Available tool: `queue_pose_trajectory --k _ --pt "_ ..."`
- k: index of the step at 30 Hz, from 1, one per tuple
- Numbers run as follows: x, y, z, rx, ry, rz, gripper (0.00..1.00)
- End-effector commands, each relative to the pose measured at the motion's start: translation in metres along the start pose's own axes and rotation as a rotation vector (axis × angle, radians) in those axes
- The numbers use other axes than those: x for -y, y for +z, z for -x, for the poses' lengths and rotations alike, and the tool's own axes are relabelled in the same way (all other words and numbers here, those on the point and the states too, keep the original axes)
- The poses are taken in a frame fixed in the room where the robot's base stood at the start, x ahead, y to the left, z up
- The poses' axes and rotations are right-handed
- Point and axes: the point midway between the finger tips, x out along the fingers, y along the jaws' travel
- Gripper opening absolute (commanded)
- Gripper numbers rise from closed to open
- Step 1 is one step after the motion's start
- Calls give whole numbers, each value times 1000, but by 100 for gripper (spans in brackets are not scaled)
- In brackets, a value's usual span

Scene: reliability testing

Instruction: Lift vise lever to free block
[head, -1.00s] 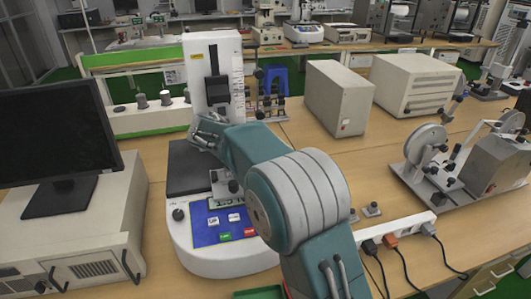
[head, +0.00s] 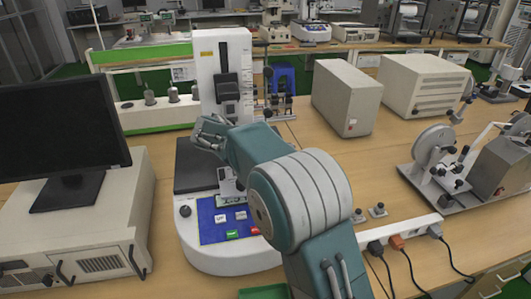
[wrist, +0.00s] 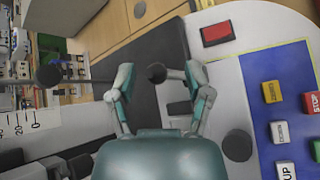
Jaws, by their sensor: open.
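The testing machine (head: 227,255) has a white body, a blue button panel and a tall column (head: 222,60). My gripper (head: 208,132) is over its dark plate, in front of the column; my arm hides part of the machine. In the wrist view, the fingers of my gripper (wrist: 158,72) are spread apart. A black ball knob (wrist: 157,73) shows between the fingertips. A thin dark rod (wrist: 88,80) with another ball knob (wrist: 48,75) runs toward the left finger; this looks like the lever. I cannot tell whether any finger touches it. I cannot pick out the block clearly.
A monitor (head: 60,130) on a beige case (head: 90,240) stands to the left. Two beige boxes (head: 347,97) (head: 425,88) stand behind to the right. A reel device (head: 435,150) and a power strip (head: 400,237) with cables are at right.

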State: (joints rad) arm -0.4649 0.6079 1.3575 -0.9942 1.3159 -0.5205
Motion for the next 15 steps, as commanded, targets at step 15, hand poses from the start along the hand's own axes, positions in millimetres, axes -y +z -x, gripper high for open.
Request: queue_pose_trajectory --k 15 --pt "0 -4 75 -1 4 1 65"
